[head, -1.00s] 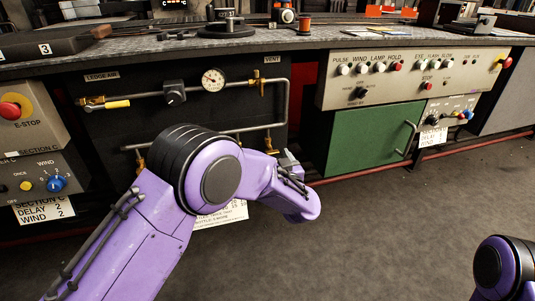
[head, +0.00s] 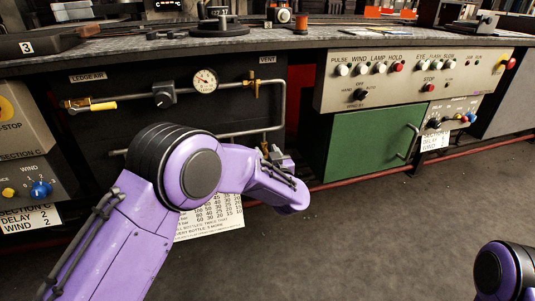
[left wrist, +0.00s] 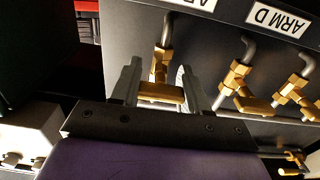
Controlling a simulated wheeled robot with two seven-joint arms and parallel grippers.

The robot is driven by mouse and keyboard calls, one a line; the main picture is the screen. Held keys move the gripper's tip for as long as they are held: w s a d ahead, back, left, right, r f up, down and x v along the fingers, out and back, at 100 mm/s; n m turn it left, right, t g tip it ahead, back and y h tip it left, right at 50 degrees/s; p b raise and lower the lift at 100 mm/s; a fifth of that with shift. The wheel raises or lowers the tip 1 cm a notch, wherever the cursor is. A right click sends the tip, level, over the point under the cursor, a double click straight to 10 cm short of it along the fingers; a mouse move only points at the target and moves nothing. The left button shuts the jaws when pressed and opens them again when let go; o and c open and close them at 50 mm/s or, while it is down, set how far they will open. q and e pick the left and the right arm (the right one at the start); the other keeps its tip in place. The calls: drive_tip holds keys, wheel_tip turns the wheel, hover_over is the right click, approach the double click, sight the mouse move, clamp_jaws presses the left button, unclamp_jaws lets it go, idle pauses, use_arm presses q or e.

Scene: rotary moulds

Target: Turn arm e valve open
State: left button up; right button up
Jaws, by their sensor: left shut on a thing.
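In the left wrist view, my left gripper (left wrist: 158,88) is shut around a brass valve handle (left wrist: 160,92), a finger on either side of it. The handle lies crosswise below its valve body (left wrist: 162,62), which joins a grey pipe. The label above this valve (left wrist: 193,3) is cut off, so I cannot read its letter. A second brass valve (left wrist: 237,75) stands to the right by the ARM D label (left wrist: 277,15). In the head view, my purple left arm mostly hides the left gripper (head: 274,155) and the valve. My right gripper is out of view.
The head view shows a black panel with a gauge (head: 205,80), a yellow lever (head: 103,105) and brass-fitted pipes. A green door (head: 372,137) is to the right. A paper chart (head: 215,217) hangs behind my arm. The floor in front is clear.

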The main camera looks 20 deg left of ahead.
use_arm(q)
drive_tip(key=shift+n, duration=0.3)
drive_tip(key=n+p, duration=0.2)
drive_tip(key=shift+n, duration=0.4)
drive_tip(key=n, duration=0.5)
drive_tip(key=n+p, duration=0.1)
drive_tip(key=n, duration=0.4)
drive_tip(key=shift+s+a+f+p, duration=0.1)
drive_tip(key=shift+s+f+p, duration=0.1)
drive_tip(key=shift+p, duration=0.1)
drive_tip(key=n, duration=0.5)
drive_tip(key=shift+f, duration=0.1)
drive_tip(key=shift+n+b, duration=0.3)
drive_tip(key=o, duration=1.1)
drive_tip(key=shift+w, duration=0.1)
drive_tip(key=shift+c, duration=0.2)
